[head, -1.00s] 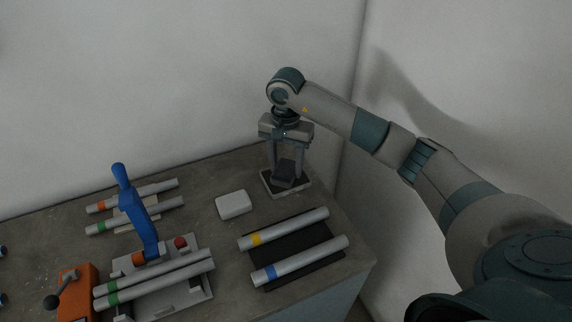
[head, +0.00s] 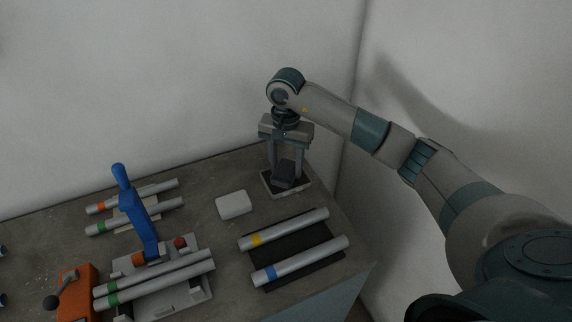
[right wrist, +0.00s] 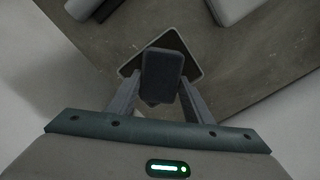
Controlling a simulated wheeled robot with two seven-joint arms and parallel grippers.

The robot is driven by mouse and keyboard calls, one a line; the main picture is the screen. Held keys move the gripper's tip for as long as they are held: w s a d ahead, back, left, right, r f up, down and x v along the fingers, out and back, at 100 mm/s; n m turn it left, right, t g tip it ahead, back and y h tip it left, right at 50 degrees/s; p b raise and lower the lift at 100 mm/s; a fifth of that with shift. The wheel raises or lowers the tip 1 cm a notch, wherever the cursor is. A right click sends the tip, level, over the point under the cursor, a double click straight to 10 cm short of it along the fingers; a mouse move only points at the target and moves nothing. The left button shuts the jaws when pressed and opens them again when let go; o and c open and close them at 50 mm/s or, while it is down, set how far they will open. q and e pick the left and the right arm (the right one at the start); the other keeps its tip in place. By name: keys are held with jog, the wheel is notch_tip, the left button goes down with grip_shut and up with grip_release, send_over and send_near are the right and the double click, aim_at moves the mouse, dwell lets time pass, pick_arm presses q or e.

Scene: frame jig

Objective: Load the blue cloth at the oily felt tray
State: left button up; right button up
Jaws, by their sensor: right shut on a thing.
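My right gripper (head: 286,177) points down over the small tray at the back right of the bench. It is shut on a dark blue-grey cloth pad (head: 284,174), which also shows between the fingers in the right wrist view (right wrist: 161,76). The felt tray (head: 302,190) has a pale rim and a dark inside; in the right wrist view its rim (right wrist: 199,70) shows around the pad. The pad is over the tray, at or close to its felt; I cannot tell whether they touch. My left gripper is not in view.
A white block (head: 233,205) lies left of the tray. Two silver tubes, banded yellow (head: 285,229) and blue (head: 300,261), lie on a dark mat in front. A jig with a blue lever (head: 135,210) and an orange block (head: 77,292) stand left. Walls rise behind and right.

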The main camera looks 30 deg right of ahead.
aim_at(286, 168)
jog(key=shift+r+p, duration=1)
jog(key=shift+r, duration=2.45)
jog(key=s+a+f+n+b, duration=0.1)
jog(key=s+a+n, duration=0.2)
jog(key=s, duration=0.1)
jog(key=s+a+f+n+b, duration=0.1)
jog(key=s+a+n+b, duration=0.1)
jog(key=s, duration=0.3)
jog(key=s+a+n+b, duration=0.2)
jog(key=s+a+n, duration=0.2)
jog(key=s, duration=0.1)
jog(key=shift+f, duration=0.4)
jog(key=shift+s+a+n, duration=0.1)
jog(key=shift+s+n, duration=0.2)
jog(key=shift+s, duration=0.15)
